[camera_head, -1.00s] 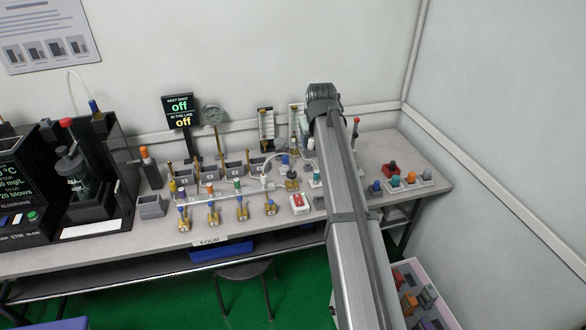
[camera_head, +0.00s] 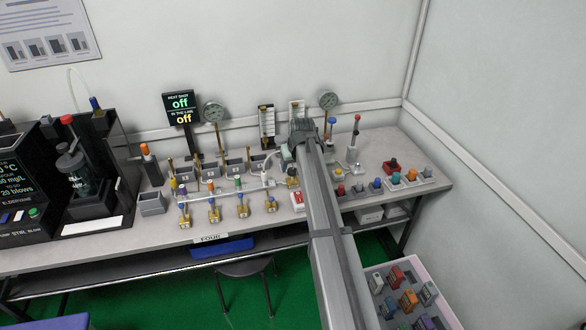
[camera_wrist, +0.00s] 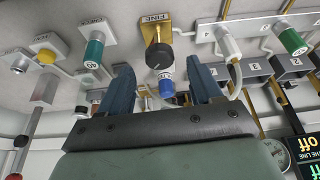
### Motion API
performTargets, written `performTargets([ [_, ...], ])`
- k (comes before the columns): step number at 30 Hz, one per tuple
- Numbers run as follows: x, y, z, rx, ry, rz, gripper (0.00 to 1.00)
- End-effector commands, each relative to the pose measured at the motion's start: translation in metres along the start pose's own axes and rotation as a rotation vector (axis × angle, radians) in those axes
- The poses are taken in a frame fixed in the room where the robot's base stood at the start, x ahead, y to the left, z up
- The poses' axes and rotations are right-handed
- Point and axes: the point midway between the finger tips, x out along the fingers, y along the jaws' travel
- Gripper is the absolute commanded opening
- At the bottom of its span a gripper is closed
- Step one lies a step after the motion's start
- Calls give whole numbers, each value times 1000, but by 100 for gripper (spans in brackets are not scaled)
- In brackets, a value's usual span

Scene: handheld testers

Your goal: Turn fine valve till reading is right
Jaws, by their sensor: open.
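The fine valve (camera_wrist: 155,30) is a brass block labelled FINE with a black round knob (camera_wrist: 159,56), upside down in the wrist view. In the head view a dark knob on brass (camera_head: 292,171) beside my arm appears to be the same valve. My gripper (camera_wrist: 157,64) is open, its two blue fingers on either side of the black knob in the picture; I see no contact. A blue-capped part (camera_wrist: 166,88) also shows between the fingers. In the head view my gripper (camera_head: 289,152) is largely hidden by my arm. Dial gauges (camera_head: 214,112) (camera_head: 328,100) stand behind; their readings are too small.
A display (camera_head: 181,109) reads off on both lines. Close to the fingers are a white-capped fitting (camera_wrist: 229,42), a green knob (camera_wrist: 93,50) and a yellow button (camera_wrist: 46,56). Several brass valves (camera_head: 214,212) line the bench front. Coloured knobs (camera_head: 395,179) stand at right.

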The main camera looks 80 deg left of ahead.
Motion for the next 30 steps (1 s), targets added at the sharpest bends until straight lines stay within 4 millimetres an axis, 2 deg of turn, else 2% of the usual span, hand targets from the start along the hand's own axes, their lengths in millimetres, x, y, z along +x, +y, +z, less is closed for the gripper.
performTargets([
  [3,15,0,0,0,-1,0,64],
  [7,23,0,0,0,0,0,64],
  [19,28,0,0,0,0,0,64],
  [30,28,0,0,0,0,0,29],
])
